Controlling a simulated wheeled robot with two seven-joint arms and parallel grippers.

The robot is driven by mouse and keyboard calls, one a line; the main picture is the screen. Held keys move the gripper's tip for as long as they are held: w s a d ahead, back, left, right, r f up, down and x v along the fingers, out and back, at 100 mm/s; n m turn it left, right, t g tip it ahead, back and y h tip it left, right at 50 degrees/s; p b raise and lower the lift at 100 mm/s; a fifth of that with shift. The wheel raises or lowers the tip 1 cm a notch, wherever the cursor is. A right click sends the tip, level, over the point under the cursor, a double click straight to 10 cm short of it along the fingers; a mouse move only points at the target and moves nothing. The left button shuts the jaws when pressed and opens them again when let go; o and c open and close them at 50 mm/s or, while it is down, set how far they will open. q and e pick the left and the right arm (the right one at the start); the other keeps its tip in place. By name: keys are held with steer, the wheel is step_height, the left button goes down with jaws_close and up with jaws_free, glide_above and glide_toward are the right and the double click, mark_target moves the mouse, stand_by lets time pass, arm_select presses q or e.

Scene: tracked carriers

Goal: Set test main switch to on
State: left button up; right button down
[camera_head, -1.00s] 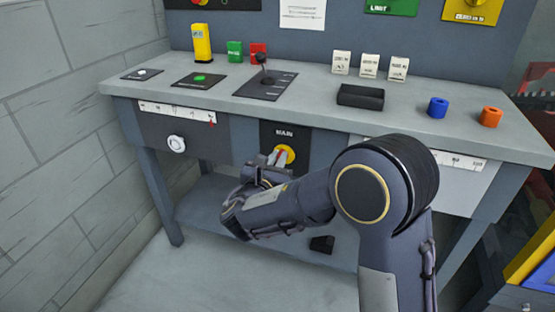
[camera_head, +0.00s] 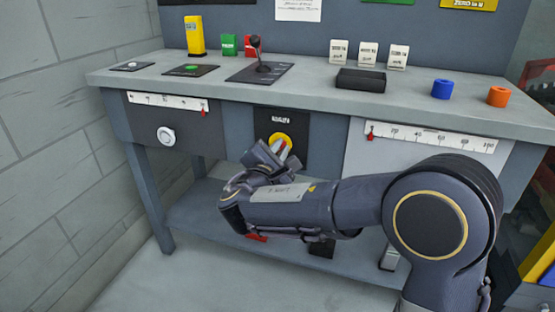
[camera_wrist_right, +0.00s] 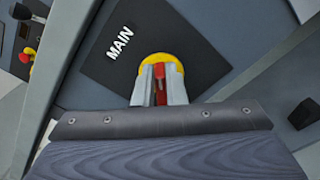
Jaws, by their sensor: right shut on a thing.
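The main switch is a yellow round base with a red handle (camera_wrist_right: 160,72) on a black plate marked MAIN (camera_wrist_right: 108,62), on the bench's front panel. In the head view its yellow base (camera_head: 279,139) shows above my right gripper. My right gripper (camera_head: 282,152) is at the switch, its two fingers shut on the red handle. The wrist view shows the fingers (camera_wrist_right: 159,88) on both sides of the handle. The gripper hides part of the handle and the lower plate in the head view. My left gripper is not in view.
A white knob (camera_head: 166,136) and slider scales (camera_head: 430,138) are on the front. A lower shelf (camera_head: 190,215) lies below.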

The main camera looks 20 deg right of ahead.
steer(key=m, duration=0.3)
steer(key=shift+s+d+f, duration=0.1)
steer(key=shift+d+f, duration=0.05)
steer(key=shift+f, duration=0.1)
steer(key=m, duration=0.2)
steer(key=f+m, duration=0.1)
steer(key=m, duration=0.2)
steer(key=shift+d+m, duration=0.1)
steer(key=shift+m, duration=0.2)
steer(key=c, duration=1.5)
jaws_free()
steer(key=shift+s, duration=0.15)
steer(key=p+v, duration=0.1)
steer(key=v, duration=0.6)
steer(key=shift+s+a, duration=0.25)
steer(key=shift+d, duration=0.1)
